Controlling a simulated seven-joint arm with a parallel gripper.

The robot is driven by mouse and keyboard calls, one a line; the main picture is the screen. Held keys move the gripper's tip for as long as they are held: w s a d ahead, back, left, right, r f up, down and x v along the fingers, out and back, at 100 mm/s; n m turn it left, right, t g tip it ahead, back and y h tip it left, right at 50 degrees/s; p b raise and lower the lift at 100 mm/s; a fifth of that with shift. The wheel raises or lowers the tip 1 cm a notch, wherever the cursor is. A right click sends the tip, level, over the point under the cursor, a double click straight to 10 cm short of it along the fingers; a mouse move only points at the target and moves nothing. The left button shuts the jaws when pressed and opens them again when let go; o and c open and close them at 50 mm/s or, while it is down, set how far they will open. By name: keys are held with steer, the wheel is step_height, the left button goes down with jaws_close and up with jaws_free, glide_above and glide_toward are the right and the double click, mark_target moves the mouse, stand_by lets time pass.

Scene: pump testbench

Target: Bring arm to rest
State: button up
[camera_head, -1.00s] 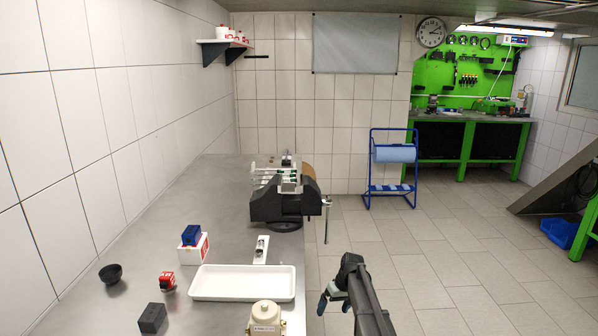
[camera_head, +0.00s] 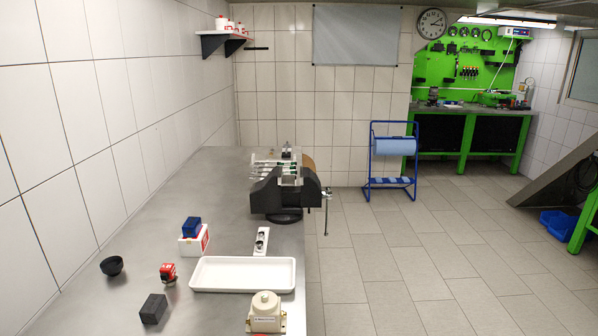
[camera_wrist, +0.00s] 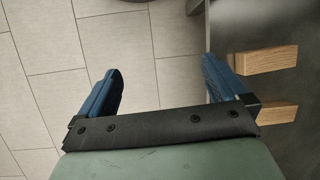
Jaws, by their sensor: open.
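My gripper (camera_wrist: 163,90) shows in the wrist view with its two blue fingers spread wide apart and nothing between them. It hangs over the tiled floor (camera_wrist: 150,40), with its right finger close to a dark grey panel. My arm and gripper are out of the head camera's view. The metal workbench (camera_head: 160,220) runs along the left wall in the head view.
Wooden handles (camera_wrist: 265,60) jut beside my right finger.

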steer(key=s+d+f+m+g, duration=0.1)
steer(key=s+g, duration=0.1)
steer(key=s, duration=1.8)
steer(key=shift+s+d+f+h, duration=0.2)
steer(key=shift+d+f+h, duration=0.05)
steer(key=shift+f+h, duration=0.15)
